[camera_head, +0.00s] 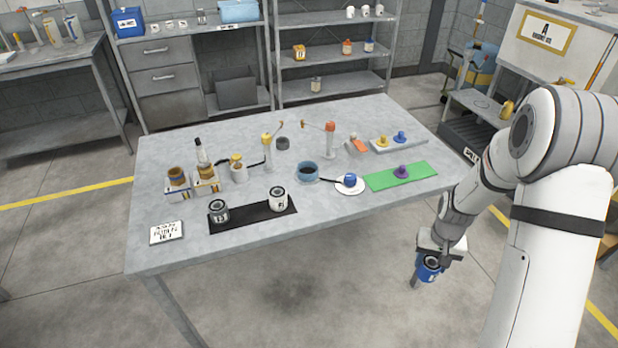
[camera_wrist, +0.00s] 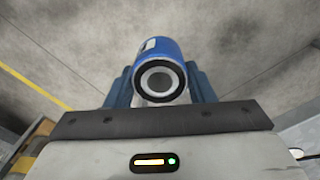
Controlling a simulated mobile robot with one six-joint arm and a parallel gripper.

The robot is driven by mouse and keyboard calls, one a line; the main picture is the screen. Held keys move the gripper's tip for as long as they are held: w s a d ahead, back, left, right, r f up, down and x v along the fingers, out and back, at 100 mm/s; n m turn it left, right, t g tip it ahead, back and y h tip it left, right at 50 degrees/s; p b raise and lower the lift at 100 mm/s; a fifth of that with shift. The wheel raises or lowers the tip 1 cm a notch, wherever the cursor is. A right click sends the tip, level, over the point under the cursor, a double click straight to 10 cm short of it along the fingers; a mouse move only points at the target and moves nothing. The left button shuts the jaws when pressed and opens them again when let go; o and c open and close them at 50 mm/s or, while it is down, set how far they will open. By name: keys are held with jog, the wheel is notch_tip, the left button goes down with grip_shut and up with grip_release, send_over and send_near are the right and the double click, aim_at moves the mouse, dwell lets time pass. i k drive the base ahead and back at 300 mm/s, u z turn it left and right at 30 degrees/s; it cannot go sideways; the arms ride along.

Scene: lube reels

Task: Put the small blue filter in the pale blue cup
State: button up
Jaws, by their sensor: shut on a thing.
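My gripper (camera_head: 425,270) is shut on a blue filter (camera_head: 430,264), off the right front side of the table and in front of its edge. In the wrist view the blue filter (camera_wrist: 160,55) is a blue cylinder with a black-rimmed round end and a bit of white label. It sits between the two blue-grey fingers. The pale blue cup (camera_head: 307,177) stands upright on the table near the middle, open at the top with a dark inside. The gripper is well apart from the cup, to its right and nearer the camera.
A white saucer (camera_head: 342,190) with a blue item stands just right of the cup. A green mat (camera_head: 420,172) holds a purple item. A black mat (camera_head: 245,214) with two cans lies to the left. Upright pump-like stands (camera_head: 330,145) rise behind the cup. The table front is fairly clear.

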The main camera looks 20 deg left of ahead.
aim_at(308, 173)
jog(key=u, duration=0.8)
